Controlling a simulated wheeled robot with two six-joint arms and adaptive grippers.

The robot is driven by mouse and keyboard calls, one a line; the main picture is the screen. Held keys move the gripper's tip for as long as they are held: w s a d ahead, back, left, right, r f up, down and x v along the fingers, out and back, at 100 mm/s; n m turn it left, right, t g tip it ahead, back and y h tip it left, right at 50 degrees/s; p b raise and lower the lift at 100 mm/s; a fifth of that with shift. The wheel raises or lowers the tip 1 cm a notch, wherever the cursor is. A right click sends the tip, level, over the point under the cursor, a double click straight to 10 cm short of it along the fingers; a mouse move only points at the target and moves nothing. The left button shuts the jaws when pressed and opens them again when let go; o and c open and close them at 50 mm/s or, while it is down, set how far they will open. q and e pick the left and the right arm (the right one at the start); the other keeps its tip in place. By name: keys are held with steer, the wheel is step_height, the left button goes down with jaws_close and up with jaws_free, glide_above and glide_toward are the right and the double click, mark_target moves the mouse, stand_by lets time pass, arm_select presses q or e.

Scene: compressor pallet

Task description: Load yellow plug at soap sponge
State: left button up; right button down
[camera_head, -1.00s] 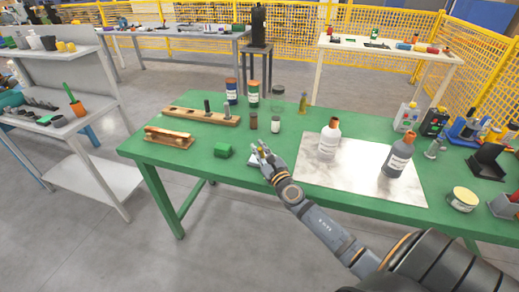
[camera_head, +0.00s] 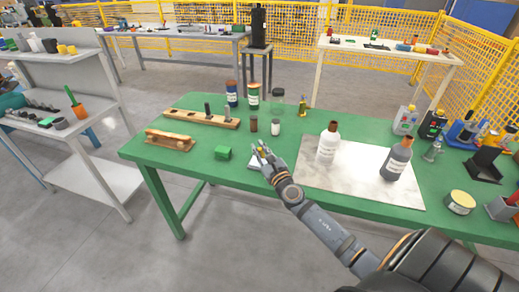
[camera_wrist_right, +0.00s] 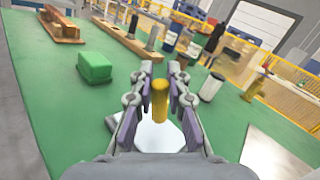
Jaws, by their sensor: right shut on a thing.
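My right gripper (camera_head: 262,150) is over the front middle of the green table. In the right wrist view its fingers (camera_wrist_right: 158,92) are shut on a yellow plug (camera_wrist_right: 160,100), which stands upright between them. A pale, flat, angular piece (camera_wrist_right: 155,136) lies on the table below the plug, and its edge also shows in the head view (camera_head: 254,162). A green block (camera_head: 223,153), which looks like the soap sponge, lies on the table left of the gripper. It also shows in the wrist view (camera_wrist_right: 95,67), apart from the fingers. My left gripper is not in view.
A wooden rack (camera_head: 201,117) and a small wooden stand (camera_head: 170,140) are at the table's left. Small jars (camera_head: 275,127) stand behind the gripper. A white bottle (camera_head: 328,143) and a grey bottle (camera_head: 396,160) stand on a pale board (camera_head: 350,184) to the right. Bare table lies around the green block.

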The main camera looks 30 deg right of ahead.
mark_target(260, 149)
steer(key=shift+r+p, duration=2.35)
steer(key=shift+r, duration=0.45)
steer(key=shift+f, duration=0.15)
step_height(260, 149, down, 7)
steer(key=b, duration=0.7)
steer(key=s+a+y, duration=0.1)
steer(key=a, duration=0.1)
steer(key=s+a+r+n+y, duration=0.1)
steer(key=a, duration=0.2)
steer(key=s+a+n+y, duration=0.1)
steer(key=a, duration=0.1)
steer(key=shift+s+a+r, duration=0.15)
steer(key=shift+a+r, duration=0.05)
steer(key=shift+a, duration=0.15)
steer(key=s+a+r+n+y, duration=0.2)
steer(key=s+a, duration=0.4)
steer(key=a, duration=0.3)
steer(key=r+y, duration=0.1)
steer(key=y, duration=0.1)
steer(key=shift+s+a+r+n+g+y, duration=0.15)
steer(key=shift+s+r+n+g+y, duration=0.05)
steer(key=shift+s+n+g+y, duration=0.1)
